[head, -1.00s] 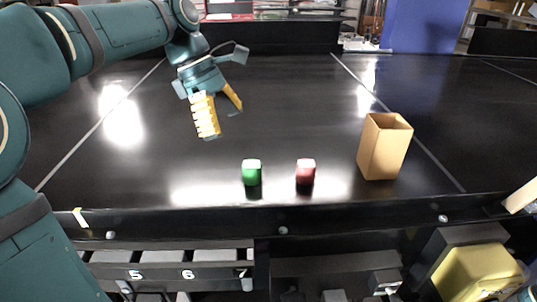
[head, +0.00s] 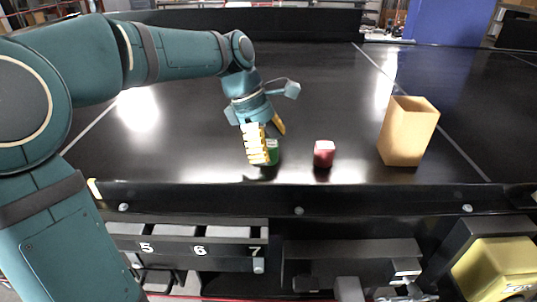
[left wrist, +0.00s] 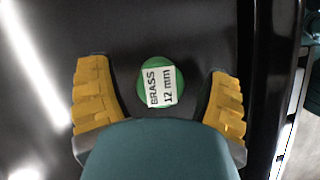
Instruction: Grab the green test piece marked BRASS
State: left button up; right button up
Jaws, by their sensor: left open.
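The green test piece (head: 272,152) stands on the black conveyor near its front edge, partly hidden behind my left gripper's finger in the head view. In the left wrist view the green piece (left wrist: 172,76) shows a white label reading "BRASS 12 mm". My left gripper (head: 268,146) is open, with its yellow fingers on either side of the piece. In the left wrist view a gap shows between the piece and each finger of the left gripper (left wrist: 160,92). My right gripper is not in view.
A red piece (head: 324,153) stands a little to the right of the green one. A tan open-topped box (head: 408,132) stands farther right on the black conveyor (head: 190,155). Numbered drawers (head: 200,238) and a yellow bin (head: 497,268) are below the front edge. The conveyor behind is clear.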

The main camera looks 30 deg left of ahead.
pick_arm(q)
jog(key=shift+x, duration=0.9)
jog(key=shift+s, duration=0.1)
jog(key=c, duration=1.3)
